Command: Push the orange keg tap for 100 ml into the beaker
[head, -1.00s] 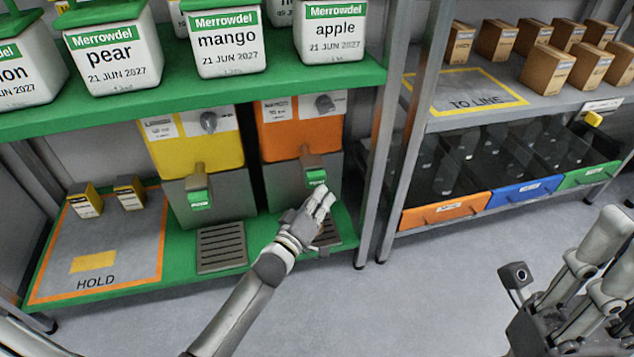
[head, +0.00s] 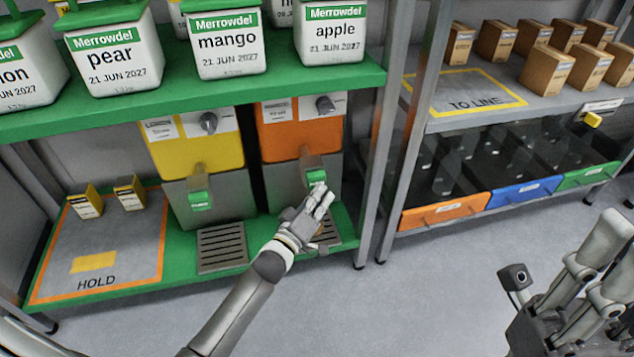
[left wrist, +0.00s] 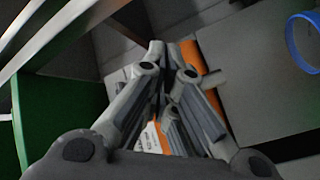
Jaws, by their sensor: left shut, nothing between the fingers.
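The orange keg (head: 287,138) stands on the lower green shelf, with a grey lower body and a tap with a green handle (head: 316,177). My left gripper (head: 324,192) is shut and empty, its fingertips at the lower edge of that handle; I cannot tell whether they touch. The left wrist view shows its fingers (left wrist: 166,75) close together in front of grey and orange surfaces. I cannot make out the beaker in the head view. A blue ring (left wrist: 303,42) shows at the right of the left wrist view. My right gripper (head: 590,275) is at the lower right, partly cut off.
A yellow keg (head: 190,145) stands left of the orange one, with a drip grate (head: 221,248) before it. The HOLD mat (head: 125,265) bears two small yellow boxes. A metal post (head: 375,190) stands right of the orange keg. White tubs line the shelf above.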

